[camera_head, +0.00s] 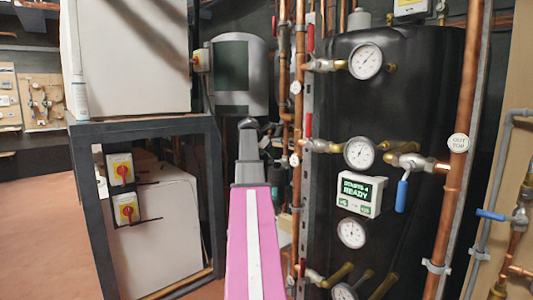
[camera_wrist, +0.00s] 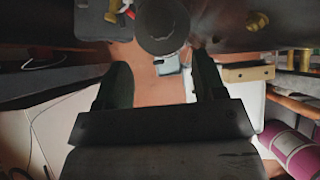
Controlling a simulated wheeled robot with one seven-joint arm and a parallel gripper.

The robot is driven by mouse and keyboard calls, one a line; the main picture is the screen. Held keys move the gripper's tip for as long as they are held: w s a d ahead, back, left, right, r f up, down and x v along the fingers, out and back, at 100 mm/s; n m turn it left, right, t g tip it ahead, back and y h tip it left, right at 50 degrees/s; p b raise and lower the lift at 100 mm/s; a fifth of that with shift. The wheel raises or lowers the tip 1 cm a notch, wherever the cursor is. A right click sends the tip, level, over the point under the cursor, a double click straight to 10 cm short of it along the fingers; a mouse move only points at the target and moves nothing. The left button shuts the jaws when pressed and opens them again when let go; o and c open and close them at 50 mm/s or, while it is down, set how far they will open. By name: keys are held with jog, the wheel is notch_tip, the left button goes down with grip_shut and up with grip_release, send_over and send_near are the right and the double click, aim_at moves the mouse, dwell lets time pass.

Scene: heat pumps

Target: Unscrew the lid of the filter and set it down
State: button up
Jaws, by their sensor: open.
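In the wrist view, a round dark grey cap (camera_wrist: 162,25) sits at the top centre, and it looks like the lid of the filter seen from above. The body under it is mostly hidden. My gripper (camera_wrist: 160,64) is open, with one dark finger to the lower left of the cap and one to the lower right. No grip on the cap shows, and I cannot tell how far the fingertips are from it. In the head view I cannot make out the filter or the gripper fingers clearly; my pink and grey arm fills the lower middle.
In the head view, a black tank (camera_head: 420,110) with gauges and copper pipes (camera_head: 460,150) stands right. A dark frame (camera_head: 82,200) with red-yellow switches stands left. In the wrist view, a wooden block (camera_wrist: 248,72) lies right of the fingers. Open floor (camera_head: 40,220) shows far left.

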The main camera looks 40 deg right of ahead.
aim_at(276, 164)
jog(key=shift+x, duration=4.2)
jog(key=c, duration=0.9)
jog(key=shift+s+n+t, duration=0.15)
jog(key=shift+n+t, duration=0.35)
jog(key=shift+n, duration=0.2)
jog(key=shift+n+t+y, duration=0.3)
jog(key=shift+n+t, duration=0.4)
jog(key=shift+n, duration=0.3)
